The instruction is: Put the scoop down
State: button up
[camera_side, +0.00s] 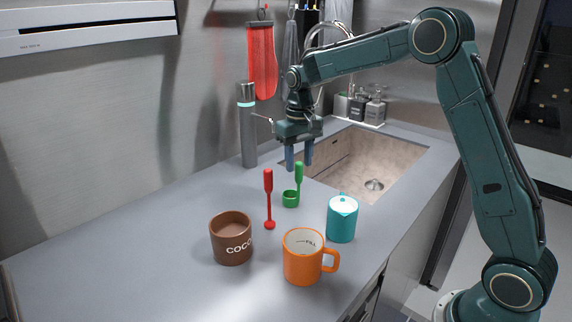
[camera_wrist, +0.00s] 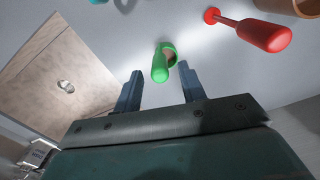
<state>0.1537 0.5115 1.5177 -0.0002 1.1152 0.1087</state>
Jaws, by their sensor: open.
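The green scoop (camera_side: 291,197) stands on the grey counter near the sink, its cup on the surface and its handle pointing up. In the wrist view the scoop (camera_wrist: 160,66) shows beyond the fingertips, its handle toward me. My gripper (camera_side: 299,168) is open and empty, above the scoop's handle. In the wrist view my gripper's fingers (camera_wrist: 160,78) are spread apart, with the scoop seen between them. I cannot tell the exact gap between fingertips and handle.
A red utensil (camera_side: 268,200) stands upright left of the scoop. The sink (camera_side: 372,163) opens behind. The counter (camera_side: 140,250) is clear at left.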

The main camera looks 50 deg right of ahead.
notch_tip(320, 180, up, 8)
jog(key=shift+r, duration=0.1)
dwell(0.4)
jog(key=shift+r, duration=0.15)
dwell(0.3)
jog(key=s+a+r+n+t, duration=0.1)
jog(key=s+a+r+t, duration=0.15)
jog(key=s, duration=0.55)
jog(key=s+a+r+n+t, duration=0.1)
jog(key=s+a+r, duration=0.25)
jog(key=s, duration=0.55)
jog(key=s+f+t, duration=0.1)
jog(key=s+f, duration=0.1)
jog(key=s, duration=0.5)
jog(key=s+a+f+n+t, duration=0.1)
jog(key=s+f, duration=0.2)
jog(key=s, duration=0.4)
jog(key=shift+s+a+f, duration=0.15)
jog(key=shift+a+f, duration=0.05)
jog(key=shift+a, duration=0.1)
jog(key=shift+o, duration=0.5)
